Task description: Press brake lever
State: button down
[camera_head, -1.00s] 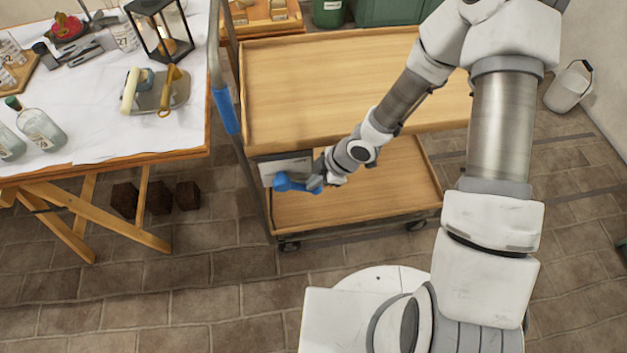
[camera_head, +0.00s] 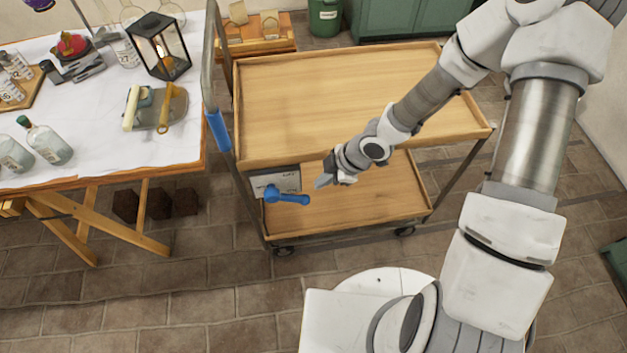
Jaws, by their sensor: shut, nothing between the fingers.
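The blue brake lever (camera_head: 287,197) sticks out to the right from a plate (camera_head: 275,182) with small dark lettering. The plate is at the near left corner of the wooden two-shelf cart (camera_head: 360,98), below its top shelf. The lever lies nearly level, its free end slightly lower. My gripper (camera_head: 320,183) is shut and empty. It is just right of and slightly above the lever's free end, with a small gap between them in the picture.
A table (camera_head: 190,165) with a white cloth, bottles and a lantern (camera_head: 161,46) stands left of the cart. The cart's handle has a blue grip (camera_head: 218,131). A green bin (camera_head: 325,16) stands behind. The tiled floor in front is clear.

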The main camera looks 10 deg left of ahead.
jog(key=p+v, duration=0.2)
jog(key=v, duration=0.1)
jog(key=shift+d+r, duration=0.25)
jog(key=shift+r, duration=0.05)
dwell(0.4)
jog(key=w+d+r+m+t+h+p, duration=0.1)
jog(key=d+r+m+h, duration=0.35)
jog(key=d+r, duration=0.45)
jog(key=w+d+r+m+t+h, duration=0.1)
jog(key=d+r+m+t+h, duration=0.15)
jog(key=d+r+m, duration=0.65)
jog(key=s+a+r+m, duration=0.1)
jog(key=s+r+m, duration=0.2)
jog(key=s+r, duration=0.4)
jog(key=s+a+r+m+t+y+p, duration=0.1)
jog(key=s+r+m, duration=0.3)
jog(key=r, duration=0.9)
jog(key=s, duration=0.3)
jog(key=shift+s+a, duration=0.25)
jog(key=shift+a, duration=0.15)
